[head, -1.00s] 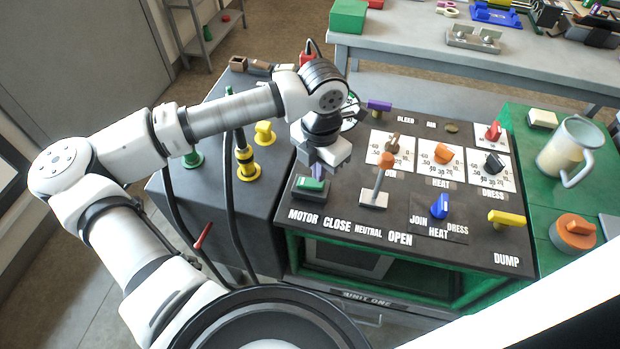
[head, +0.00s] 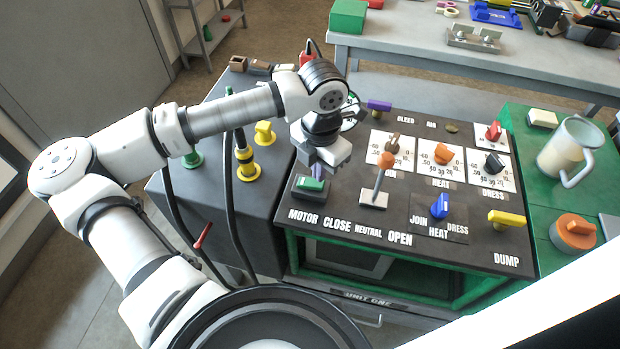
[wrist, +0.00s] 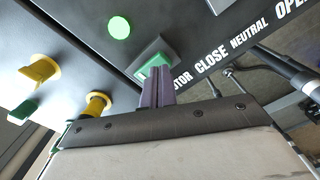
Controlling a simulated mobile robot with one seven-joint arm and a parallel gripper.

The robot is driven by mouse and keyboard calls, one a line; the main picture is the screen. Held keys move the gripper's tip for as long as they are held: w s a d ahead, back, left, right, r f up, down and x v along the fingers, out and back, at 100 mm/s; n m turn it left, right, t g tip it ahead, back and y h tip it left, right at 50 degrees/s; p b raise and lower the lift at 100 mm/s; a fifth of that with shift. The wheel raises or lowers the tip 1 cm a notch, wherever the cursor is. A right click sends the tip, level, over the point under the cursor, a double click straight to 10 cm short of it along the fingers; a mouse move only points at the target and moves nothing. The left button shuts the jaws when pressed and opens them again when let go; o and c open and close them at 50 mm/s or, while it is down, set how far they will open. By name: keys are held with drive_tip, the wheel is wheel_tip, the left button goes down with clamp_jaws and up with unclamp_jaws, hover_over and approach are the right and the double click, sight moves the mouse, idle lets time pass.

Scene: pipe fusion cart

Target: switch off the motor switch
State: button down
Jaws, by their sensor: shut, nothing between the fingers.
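The motor switch (head: 309,186) is a green rocker in a dark housing, above the word MOTOR at the panel's left front corner. It also shows in the wrist view (wrist: 155,66). My gripper (head: 317,172) is shut and empty, pointing down at the switch from behind it. In the wrist view its purple fingertips (wrist: 157,82) are at the edge of the green rocker, seeming to touch it. The fingers hide part of the switch, and I cannot tell which way the rocker is tilted.
A lever with an orange knob (head: 386,160) stands just right of the switch. Blue (head: 440,206) and yellow (head: 506,218) handles are farther right. Yellow valves (head: 246,165) and dark hoses are on the left cabinet.

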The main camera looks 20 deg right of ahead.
drive_tip(key=shift+f+b, duration=1.05)
drive_tip(key=shift+b, duration=0.15)
idle(0.5)
drive_tip(key=shift+r, duration=0.1)
drive_tip(key=shift+r+p, duration=1.25)
drive_tip(key=shift+r, duration=2.25)
